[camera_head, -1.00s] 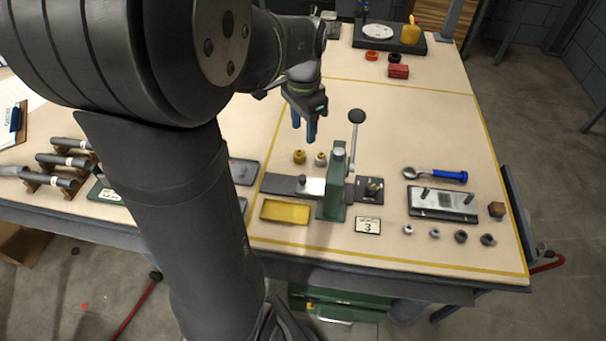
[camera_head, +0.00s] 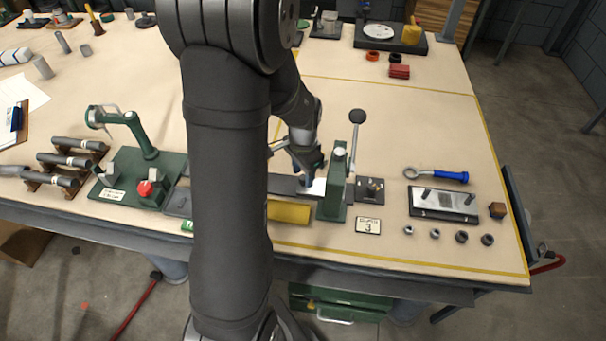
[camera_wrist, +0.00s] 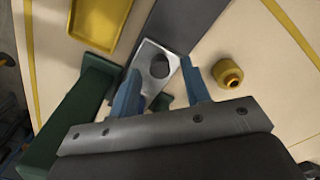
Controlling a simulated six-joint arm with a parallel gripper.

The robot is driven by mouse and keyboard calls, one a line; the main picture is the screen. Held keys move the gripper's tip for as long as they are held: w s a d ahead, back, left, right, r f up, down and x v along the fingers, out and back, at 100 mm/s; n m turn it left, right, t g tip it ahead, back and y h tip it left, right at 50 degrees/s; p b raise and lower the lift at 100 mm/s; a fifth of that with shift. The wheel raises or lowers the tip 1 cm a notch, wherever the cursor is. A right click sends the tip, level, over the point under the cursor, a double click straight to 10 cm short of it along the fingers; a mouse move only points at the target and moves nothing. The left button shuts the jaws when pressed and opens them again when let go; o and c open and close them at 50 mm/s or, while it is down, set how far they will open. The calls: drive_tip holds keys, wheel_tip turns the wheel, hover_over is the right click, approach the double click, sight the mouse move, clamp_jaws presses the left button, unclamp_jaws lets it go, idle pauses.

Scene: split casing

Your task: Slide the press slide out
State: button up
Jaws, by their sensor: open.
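The press slide is a bright silver plate (camera_head: 317,187) on a dark flat rail at the left of the green press (camera_head: 337,190). In the wrist view the slide's plate (camera_wrist: 150,50) carries a dark round knob (camera_wrist: 159,68). My gripper (camera_head: 303,178) is over the slide, left of the press column. In the wrist view its two blue fingers (camera_wrist: 160,72) are open, one on each side of the knob in the picture. I cannot tell whether they touch it or how far down they reach. My arm and gripper hide part of the rail in the head view.
A yellow tray (camera_head: 290,212) lies in front of the rail. A brass cap (camera_wrist: 227,72) stands close beside the right finger in the wrist view. The press lever (camera_head: 355,140) rises behind the press. A blue-handled wrench (camera_head: 437,175) and a metal plate (camera_head: 440,204) lie to the right.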

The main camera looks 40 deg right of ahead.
drive_tip(key=shift+f, duration=0.6)
clamp_jaws()
drive_tip(key=w+a, duration=0.8)
drive_tip(key=shift+w, duration=0.1)
drive_tip(key=shift+c, duration=0.9)
unclamp_jaws()
drive_tip(key=shift+w+a, duration=0.1)
drive_tip(key=shift+a, duration=0.05)
drive_tip(key=shift+o, duration=0.9)
